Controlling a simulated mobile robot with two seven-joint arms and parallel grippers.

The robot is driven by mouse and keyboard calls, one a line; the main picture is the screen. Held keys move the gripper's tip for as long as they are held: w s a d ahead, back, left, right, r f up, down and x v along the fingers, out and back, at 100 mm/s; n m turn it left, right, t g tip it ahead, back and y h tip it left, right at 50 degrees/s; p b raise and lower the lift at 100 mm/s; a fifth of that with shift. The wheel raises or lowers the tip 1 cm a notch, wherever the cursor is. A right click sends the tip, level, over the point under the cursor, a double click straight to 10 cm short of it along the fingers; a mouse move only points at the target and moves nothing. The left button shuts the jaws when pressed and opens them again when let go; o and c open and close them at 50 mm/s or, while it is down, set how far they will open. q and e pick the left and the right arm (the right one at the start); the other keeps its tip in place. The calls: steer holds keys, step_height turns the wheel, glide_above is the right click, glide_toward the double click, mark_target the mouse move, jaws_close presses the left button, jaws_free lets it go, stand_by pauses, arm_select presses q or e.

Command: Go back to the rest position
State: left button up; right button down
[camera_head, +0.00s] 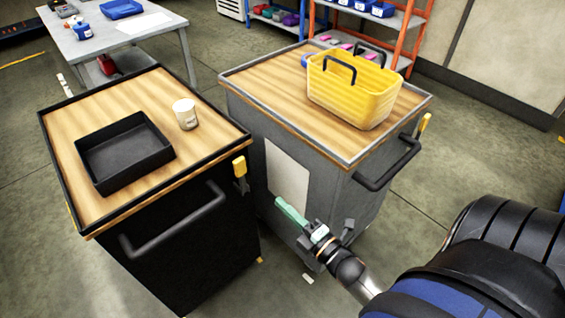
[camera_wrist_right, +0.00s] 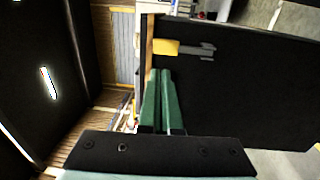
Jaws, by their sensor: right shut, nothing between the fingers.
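My right gripper (camera_head: 281,203) reaches in from the lower right of the head view, in front of the grey cart (camera_head: 330,190) and beside the black cart (camera_head: 190,250). Its green fingers are together and empty. In the right wrist view the shut green fingers (camera_wrist_right: 162,85) point up the picture, with a dark panel to their right. My right arm fills the lower right corner of the head view. My left gripper is not in view.
The black cart's wooden top carries a black tray (camera_head: 88,165) and a white cup (camera_head: 185,114). A yellow basket (camera_head: 345,100) stands on the grey cart. Both carts have protruding handles. A grey table (camera_head: 85,45) and an orange-framed shelf (camera_head: 424,35) stand behind.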

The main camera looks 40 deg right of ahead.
stand_by(0.3)
steer(key=s+a+f+m+g+p, duration=0.4)
steer(key=s+a+f+m+g, duration=0.4)
steer(key=m, duration=0.8)
steer(key=s+a+g, duration=0.1)
steer(key=s+a, duration=0.2)
steer(key=shift+a+f+m+g+y, duration=0.2)
steer(key=shift+a+m+g+y, duration=0.1)
steer(key=shift+m+y, duration=0.1)
